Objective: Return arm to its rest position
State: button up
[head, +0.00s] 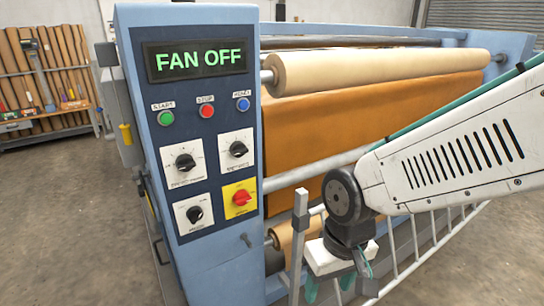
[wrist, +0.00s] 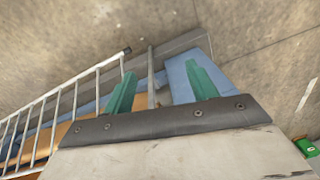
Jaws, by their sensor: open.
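My white arm with a dark joint reaches in from the right in the head view. My gripper (head: 340,287) hangs at its end near the bottom edge, in front of the press, with its green fingers partly cut off. In the wrist view my gripper (wrist: 162,88) shows two green fingers apart, with nothing between them but the background of rail, blue frame and floor. The calender press (head: 220,262) stands at the left and centre, its display (head: 199,60) reading FAN OFF.
A metal railing (head: 428,232) runs beside my gripper along the press front; the railing (wrist: 62,106) also shows at the left of the wrist view. The control panel has several knobs and buttons. A rack of rolls (head: 45,70) stands at the far left. Concrete floor (head: 75,225) is clear at left.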

jog(key=s+d+r+m, duration=0.2)
jog(key=s+d+r, duration=0.2)
jog(key=d+r, duration=0.2)
jog(key=s+d+r+m+t, duration=0.1)
jog(key=s+d+r+m, duration=0.1)
jog(key=d+r, duration=0.4)
jog(key=s+d, duration=0.1)
jog(key=d, duration=0.3)
jog(key=shift+s+r+h, duration=0.25)
jog(key=shift+s+h, duration=0.15)
jog(key=shift+d, duration=0.1)
